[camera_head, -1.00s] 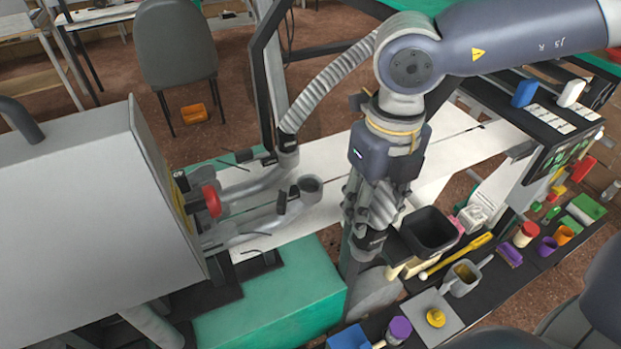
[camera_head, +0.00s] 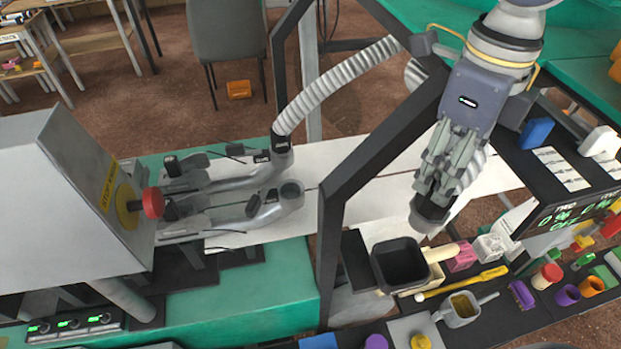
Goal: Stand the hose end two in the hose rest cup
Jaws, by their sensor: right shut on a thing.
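My right gripper (camera_head: 443,172) points down, its fingers shut on a grey hose end (camera_head: 428,217) with a dark rim. The ribbed hose (camera_head: 340,82) runs from the machine's upper pipe and passes behind my right arm. A black square-mouthed open cup (camera_head: 400,291), which seems to be the hose rest cup, stands just below and left of the held hose end. The hose end looks apart from the cup and is not inside it. The hose end leans a little. My left gripper is not in view.
A dark slanted frame post (camera_head: 335,240) stands left of the cup. A pink block (camera_head: 462,257), a yellow stick (camera_head: 460,283) and a grey jug (camera_head: 463,309) crowd the cup's right.

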